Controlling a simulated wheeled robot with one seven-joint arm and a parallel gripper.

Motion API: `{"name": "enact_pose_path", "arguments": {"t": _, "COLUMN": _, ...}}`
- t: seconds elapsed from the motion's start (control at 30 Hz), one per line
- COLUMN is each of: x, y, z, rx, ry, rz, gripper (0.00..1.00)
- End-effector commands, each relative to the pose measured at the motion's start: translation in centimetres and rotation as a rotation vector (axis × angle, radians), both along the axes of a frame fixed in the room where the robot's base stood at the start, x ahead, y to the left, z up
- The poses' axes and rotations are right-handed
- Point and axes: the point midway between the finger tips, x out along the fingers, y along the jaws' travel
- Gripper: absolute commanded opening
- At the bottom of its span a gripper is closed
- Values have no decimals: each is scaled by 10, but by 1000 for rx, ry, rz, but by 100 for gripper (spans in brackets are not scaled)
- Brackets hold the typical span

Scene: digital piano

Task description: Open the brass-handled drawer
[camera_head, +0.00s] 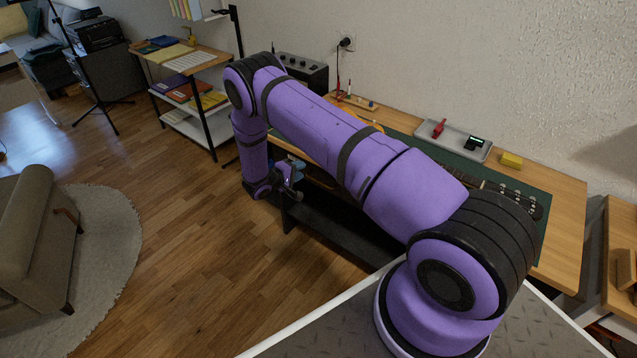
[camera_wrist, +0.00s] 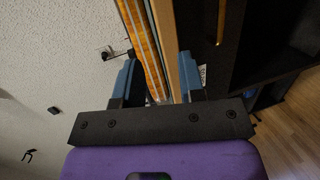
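The brass handle (camera_wrist: 221,22) is a thin upright bar on a dark drawer front (camera_wrist: 205,40) at the top right of the wrist view. My gripper (camera_wrist: 157,78) is open there, its two blue fingers spread apart with nothing held. The workbench's wooden edge (camera_wrist: 188,45) appears between and beyond the fingers; whether they touch it I cannot tell. The handle lies to the right of the fingers, apart from them. In the head view my gripper (camera_head: 289,176) is low beside the workbench (camera_head: 568,215), partly hidden by my arm. The handle cannot be made out there.
A shelf unit (camera_head: 205,110) stands left. The wooden floor (camera_head: 200,235) is clear.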

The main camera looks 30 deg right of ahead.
Motion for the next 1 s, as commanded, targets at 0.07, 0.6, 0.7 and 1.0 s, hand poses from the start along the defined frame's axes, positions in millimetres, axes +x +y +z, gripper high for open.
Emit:
{"name": "enact_pose_path", "arguments": {"t": 0.07, "x": -6, "y": 1, "z": -34, "rx": -20, "ry": 2, "rz": 39, "gripper": 37}}
{"name": "enact_pose_path", "arguments": {"t": 0.6, "x": -13, "y": -16, "z": -101, "rx": -48, "ry": -18, "rz": 127, "gripper": 37}}
{"name": "enact_pose_path", "arguments": {"t": 0.7, "x": -7, "y": -33, "z": -104, "rx": -49, "ry": -18, "rz": 127, "gripper": 37}}
{"name": "enact_pose_path", "arguments": {"t": 1.0, "x": 9, "y": -78, "z": -114, "rx": -49, "ry": -17, "rz": 128, "gripper": 37}}
